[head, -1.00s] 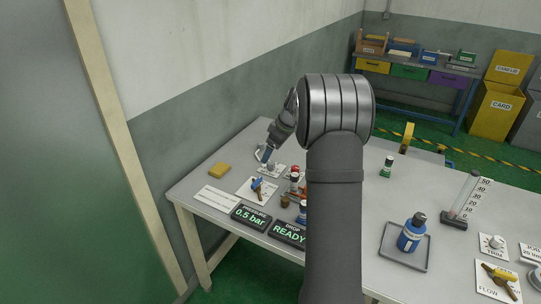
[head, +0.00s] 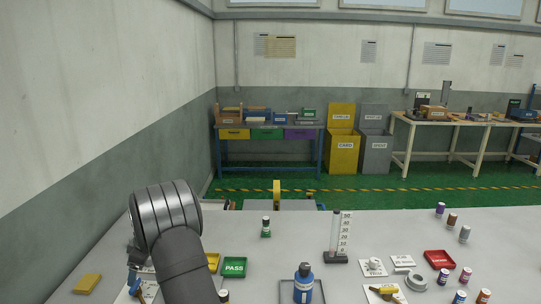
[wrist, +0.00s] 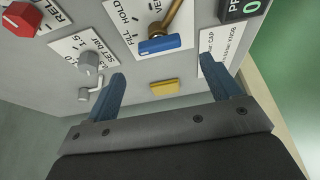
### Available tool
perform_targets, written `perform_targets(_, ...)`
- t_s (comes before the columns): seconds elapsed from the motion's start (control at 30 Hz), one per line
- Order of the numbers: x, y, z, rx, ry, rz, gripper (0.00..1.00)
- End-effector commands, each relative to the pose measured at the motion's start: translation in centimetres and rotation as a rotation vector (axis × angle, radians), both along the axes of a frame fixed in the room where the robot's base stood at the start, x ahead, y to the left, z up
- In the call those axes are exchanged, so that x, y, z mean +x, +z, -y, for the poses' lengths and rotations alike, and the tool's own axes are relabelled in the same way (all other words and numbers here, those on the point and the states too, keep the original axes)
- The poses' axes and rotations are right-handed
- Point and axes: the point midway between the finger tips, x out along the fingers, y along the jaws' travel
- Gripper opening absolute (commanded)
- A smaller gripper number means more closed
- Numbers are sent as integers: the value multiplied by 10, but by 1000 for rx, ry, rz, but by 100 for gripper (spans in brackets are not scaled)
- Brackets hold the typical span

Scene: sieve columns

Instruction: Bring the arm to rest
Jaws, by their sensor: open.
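My gripper (wrist: 165,78) shows in the wrist view as two blue fingers, spread apart with nothing between them. They hang over the bench's panel side. A grey regulator knob (wrist: 88,64) is beside the left finger, and a blue-handled lever valve (wrist: 165,44) is ahead of the fingers. A yellow block (wrist: 165,87) lies on the bench between the fingers in the picture, apparently below them. In the head view my arm stands at the lower left. Its round joint hides most of the gripper, and the same yellow block (head: 87,284) lies left of it.
On the bench (head: 390,225) stand a blue bottle (head: 303,284), a graduated column (head: 336,240), a green-capped vial (head: 266,228), a green PASS tray (head: 234,266) and a red tray (head: 440,259). Several small vials stand at right. A wall rises at left.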

Motion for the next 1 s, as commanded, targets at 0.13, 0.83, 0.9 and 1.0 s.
perform_targets(0.13, 0, -28, -11, -1, 0, -2, 82)
perform_targets(0.83, 0, -63, -26, 0, -3, 0, 82)
perform_targets(0.9, 0, -62, -25, 0, -3, 0, 82)
perform_targets(1.0, 0, -56, -23, 1, -1, 1, 82)
